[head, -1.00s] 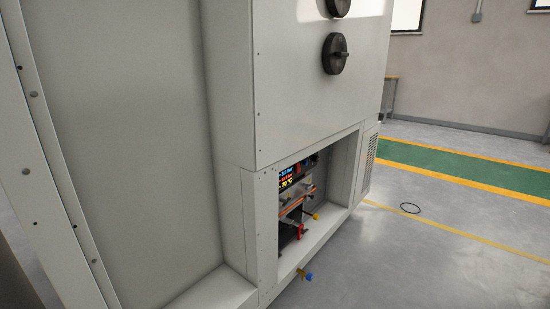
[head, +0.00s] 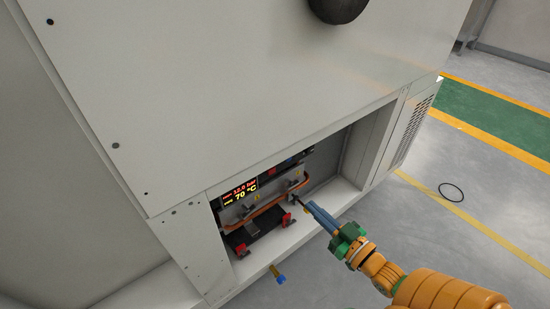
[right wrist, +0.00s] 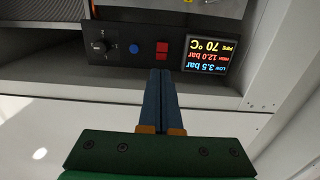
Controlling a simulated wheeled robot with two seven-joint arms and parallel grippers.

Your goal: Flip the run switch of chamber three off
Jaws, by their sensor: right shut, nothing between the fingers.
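The grey chamber cabinet (head: 280,90) has an open lower bay with a dark control strip inside. No chamber number is readable. In the right wrist view, the strip, upside down, carries a red rocker switch (right wrist: 162,50), a blue button (right wrist: 133,48), a black knob (right wrist: 98,46) and a lit display (right wrist: 211,53). The display also shows in the head view (head: 240,192). My right gripper (head: 309,206) is shut and empty at the bay opening. In the right wrist view its blue fingertips (right wrist: 161,73) appear just below the red switch; contact cannot be told. The switch's position is unclear.
An orange pipe (head: 265,207) and red-handled valves (head: 286,218) sit low in the bay. A blue-and-brass fitting (head: 277,272) sticks out in front. A black round knob (head: 338,8) is above. The floor (head: 430,230) to the right is mostly clear, with a black ring (head: 451,192).

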